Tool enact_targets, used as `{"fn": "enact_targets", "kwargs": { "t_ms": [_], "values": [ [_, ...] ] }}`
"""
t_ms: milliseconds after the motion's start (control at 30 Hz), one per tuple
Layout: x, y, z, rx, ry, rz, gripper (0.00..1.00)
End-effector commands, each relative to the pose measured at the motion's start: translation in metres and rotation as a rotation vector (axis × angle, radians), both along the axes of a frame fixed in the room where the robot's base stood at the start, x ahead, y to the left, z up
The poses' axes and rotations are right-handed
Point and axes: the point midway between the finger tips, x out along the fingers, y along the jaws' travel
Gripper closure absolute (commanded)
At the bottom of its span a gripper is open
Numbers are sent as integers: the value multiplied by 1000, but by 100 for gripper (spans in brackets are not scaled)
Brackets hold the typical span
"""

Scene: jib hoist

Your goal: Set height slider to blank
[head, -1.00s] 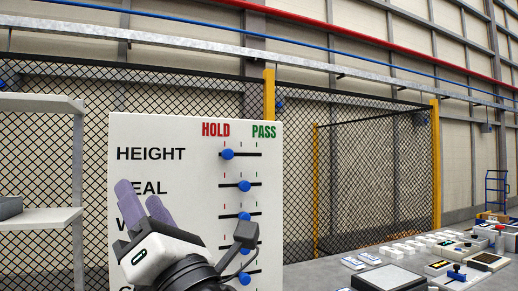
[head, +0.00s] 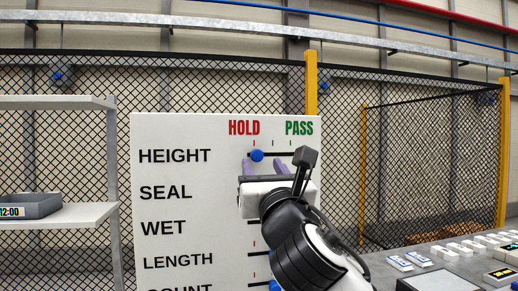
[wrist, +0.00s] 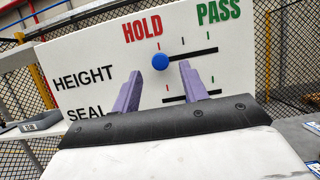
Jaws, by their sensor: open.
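A white board (head: 180,135) carries labelled rows with sliders under a red HOLD and a green PASS heading. The blue knob of the HEIGHT slider (head: 257,155) sits at the left, HOLD end of its black slot. In the wrist view the knob (wrist: 160,62) shows just beyond and between the purple fingertips. My gripper (head: 264,166) is open and empty, just below and in front of the HEIGHT row. In the wrist view its fingers (wrist: 161,70) stand apart, with no visible contact on the knob. My arm hides the SEAL and WET knobs in the head view.
A grey shelf (head: 70,215) with a dark tray (head: 35,206) stands left of the board. A bench with several small items (head: 440,255) lies at lower right. Wire mesh fencing with yellow posts (head: 311,90) runs behind. Space in front of the board's left side looks free.

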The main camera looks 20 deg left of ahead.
Motion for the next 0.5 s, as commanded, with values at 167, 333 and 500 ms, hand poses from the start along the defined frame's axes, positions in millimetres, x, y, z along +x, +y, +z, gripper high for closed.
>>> {"fn": "enact_targets", "kwargs": {
  "t_ms": [167, 333, 500],
  "values": [
    [22, 16, 14, 1, 2, 2, 56],
    [32, 23, 17, 1, -1, 2, 56],
    [34, 24, 17, 0, 0, 1, 56]
  ]
}}
